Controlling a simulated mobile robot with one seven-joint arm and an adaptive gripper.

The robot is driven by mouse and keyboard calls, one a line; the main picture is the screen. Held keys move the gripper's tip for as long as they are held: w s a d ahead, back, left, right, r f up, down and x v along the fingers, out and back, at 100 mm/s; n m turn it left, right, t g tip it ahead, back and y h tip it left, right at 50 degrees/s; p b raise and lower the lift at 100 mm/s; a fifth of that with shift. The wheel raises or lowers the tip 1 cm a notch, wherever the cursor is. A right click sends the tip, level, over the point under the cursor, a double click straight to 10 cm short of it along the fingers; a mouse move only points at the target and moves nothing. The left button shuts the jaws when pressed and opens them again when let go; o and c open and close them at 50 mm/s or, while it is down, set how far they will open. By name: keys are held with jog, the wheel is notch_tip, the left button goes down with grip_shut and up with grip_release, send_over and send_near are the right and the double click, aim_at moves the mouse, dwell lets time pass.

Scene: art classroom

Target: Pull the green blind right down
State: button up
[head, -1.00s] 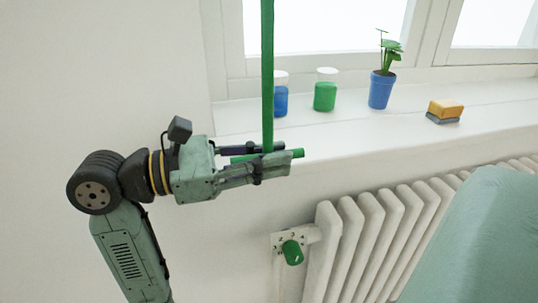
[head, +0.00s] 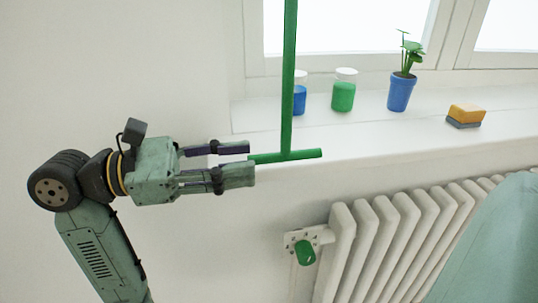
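A green vertical strap or rod (head: 289,80) comes down from above the head view, in front of the window. It ends in a green crossbar (head: 300,155), like an upside-down T, at about the height of the sill's front edge. The blind itself is not clearly in view. My gripper (head: 251,161) is open and empty, left of the strap and pointing right. Its two fingers are apart, and their tips are near the crossbar's left end. I cannot tell whether they touch it.
On the white sill (head: 430,130) stand a blue jar (head: 299,98), a green jar (head: 343,96), a potted plant (head: 401,90) and a yellow-grey sponge (head: 465,115). Below are a radiator (head: 372,240) with a green valve knob (head: 305,253) and a pale teal surface (head: 490,250).

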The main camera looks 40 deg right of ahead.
jog(key=v, duration=0.4)
jog(key=shift+a, duration=0.1)
jog(key=shift+c, duration=0.5)
